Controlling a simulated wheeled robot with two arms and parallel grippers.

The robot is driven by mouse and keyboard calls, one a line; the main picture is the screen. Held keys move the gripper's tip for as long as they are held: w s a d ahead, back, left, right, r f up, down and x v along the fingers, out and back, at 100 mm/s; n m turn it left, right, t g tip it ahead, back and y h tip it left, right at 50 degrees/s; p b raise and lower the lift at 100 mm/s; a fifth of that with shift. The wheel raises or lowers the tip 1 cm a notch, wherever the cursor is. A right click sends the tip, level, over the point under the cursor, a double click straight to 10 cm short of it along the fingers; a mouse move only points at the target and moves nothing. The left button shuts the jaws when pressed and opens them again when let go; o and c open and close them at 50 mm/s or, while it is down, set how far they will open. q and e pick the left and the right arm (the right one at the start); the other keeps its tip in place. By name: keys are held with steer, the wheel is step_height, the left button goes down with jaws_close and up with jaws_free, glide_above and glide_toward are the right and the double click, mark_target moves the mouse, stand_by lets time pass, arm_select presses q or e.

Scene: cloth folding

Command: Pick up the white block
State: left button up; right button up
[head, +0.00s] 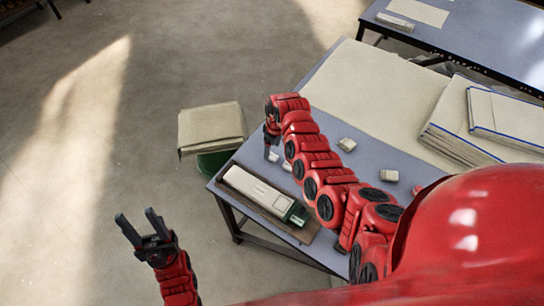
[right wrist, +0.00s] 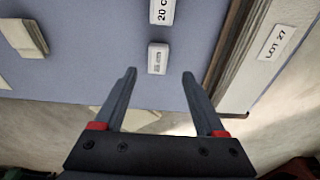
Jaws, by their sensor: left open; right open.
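A small white block (right wrist: 158,58) with dark print lies on the blue-grey table (right wrist: 95,65) in the right wrist view. It lies just ahead of the gap between the fingertips of my right gripper (right wrist: 159,74), which is open and empty. A second white block (right wrist: 162,10), marked "20 c", lies just beyond it. In the head view, my right gripper (head: 270,150) points down over the table's left part, close to a small pale block (head: 287,165). My left gripper (head: 143,228) is open and empty, off the table over bare floor.
Other pale blocks (head: 347,144) (head: 389,175) lie right of my right arm. A long white-topped item (head: 257,189) lies along the front edge. A large cream sheet (head: 375,90) and cloth stacks (head: 508,115) cover the far right. A folded pile (head: 211,126) stands beyond the left edge.

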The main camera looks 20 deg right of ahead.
mark_target(272, 156)
steer(key=shift+w+d+f, duration=0.1)
steer(key=shift+d+f, duration=0.05)
steer(key=shift+f, duration=1.05)
steer(key=shift+w+f+b, duration=0.1)
steer(key=shift+f+b, duration=0.3)
steer(key=shift+f, duration=0.9)
jaws_close()
